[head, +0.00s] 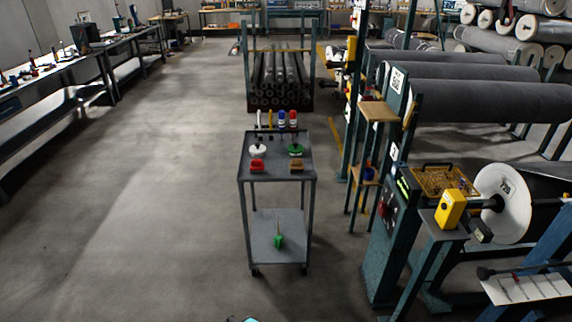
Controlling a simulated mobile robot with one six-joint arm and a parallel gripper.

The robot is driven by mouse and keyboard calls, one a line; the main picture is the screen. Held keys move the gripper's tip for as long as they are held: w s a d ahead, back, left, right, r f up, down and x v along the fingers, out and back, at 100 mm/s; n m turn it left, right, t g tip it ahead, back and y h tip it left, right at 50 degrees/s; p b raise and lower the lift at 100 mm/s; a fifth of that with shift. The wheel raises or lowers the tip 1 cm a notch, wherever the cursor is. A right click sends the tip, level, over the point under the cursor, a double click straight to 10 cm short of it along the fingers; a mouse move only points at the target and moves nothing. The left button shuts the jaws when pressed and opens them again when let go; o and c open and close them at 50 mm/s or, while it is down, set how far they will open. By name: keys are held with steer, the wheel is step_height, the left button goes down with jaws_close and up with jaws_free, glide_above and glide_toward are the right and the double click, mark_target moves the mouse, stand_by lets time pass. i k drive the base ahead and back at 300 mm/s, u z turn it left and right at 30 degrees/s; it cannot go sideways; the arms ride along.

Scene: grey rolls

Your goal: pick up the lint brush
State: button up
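A grey two-shelf cart (277,177) stands in the middle of the floor in the head view. On its top shelf, near the front edge, lie a small red-orange block-like item (257,167) at left and a small brown block-like item (296,167) at right. Either could be the lint brush; they are too small to tell. A small green item with a thin yellowish upright part (279,241) is on the lower shelf. My gripper is not clearly in view; only a small pale-blue tip shows at the bottom edge, and I cannot tell what it is.
Behind those blocks are a white round item (257,151), a green one (295,150) and several upright bottles or markers (281,120). Machine stands with a yellow box (450,208) and large grey rolls (490,101) fill the right. Floor (150,200) is open left of the cart.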

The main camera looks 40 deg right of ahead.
mark_target(296, 164)
steer(key=i, duration=0.85)
steer(key=z, duration=0.05)
